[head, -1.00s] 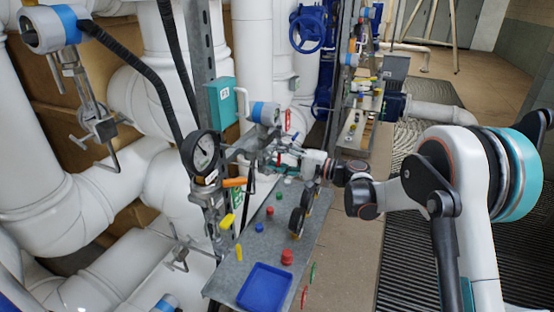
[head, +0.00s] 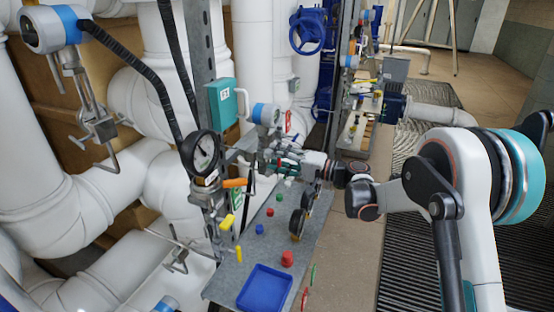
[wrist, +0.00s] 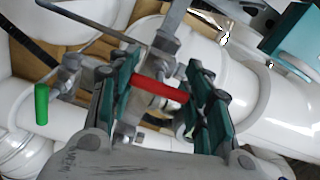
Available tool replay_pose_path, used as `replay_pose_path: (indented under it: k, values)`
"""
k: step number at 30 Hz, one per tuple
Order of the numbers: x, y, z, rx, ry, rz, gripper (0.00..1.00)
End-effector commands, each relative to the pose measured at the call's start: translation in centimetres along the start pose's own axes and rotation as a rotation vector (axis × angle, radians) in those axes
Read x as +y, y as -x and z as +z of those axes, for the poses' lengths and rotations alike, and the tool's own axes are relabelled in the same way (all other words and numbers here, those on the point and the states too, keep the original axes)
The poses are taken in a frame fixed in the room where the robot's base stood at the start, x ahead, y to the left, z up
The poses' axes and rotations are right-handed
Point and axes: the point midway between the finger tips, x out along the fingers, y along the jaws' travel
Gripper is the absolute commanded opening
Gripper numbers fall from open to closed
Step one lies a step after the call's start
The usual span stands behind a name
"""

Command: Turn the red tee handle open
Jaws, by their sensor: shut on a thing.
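The red tee handle (wrist: 160,90) is a short red bar between the two dark green fingers of my gripper (wrist: 163,98) in the wrist view. The bar lies nearly level in that picture, and its ends meet the finger pads. My gripper is shut on it. Behind the bar is a grey metal valve body (wrist: 165,45). In the head view my gripper (head: 286,164) is at the pipework behind the grey panel, and I cannot make out the red handle there.
A green handle (wrist: 41,104) stands left of my gripper in the wrist view. In the head view a pressure gauge (head: 201,153), an orange handle (head: 235,182) and a teal box (head: 223,103) are close by. A blue tray (head: 264,288) and small coloured knobs sit on the grey panel (head: 230,278).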

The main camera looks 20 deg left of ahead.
Motion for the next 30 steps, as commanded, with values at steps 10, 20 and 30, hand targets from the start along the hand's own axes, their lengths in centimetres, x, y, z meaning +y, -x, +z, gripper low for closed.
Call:
replay_pose_path:
  k: [10,20,30]
  values:
    - [0.2,0.0,0.2,-0.003,0.002,0.004,0.68]
    - [0.1,1.1,0.0,0.001,0.001,0.003,0.68]
    - [0.2,7.6,0.0,0.001,0.001,0.004,0.68]
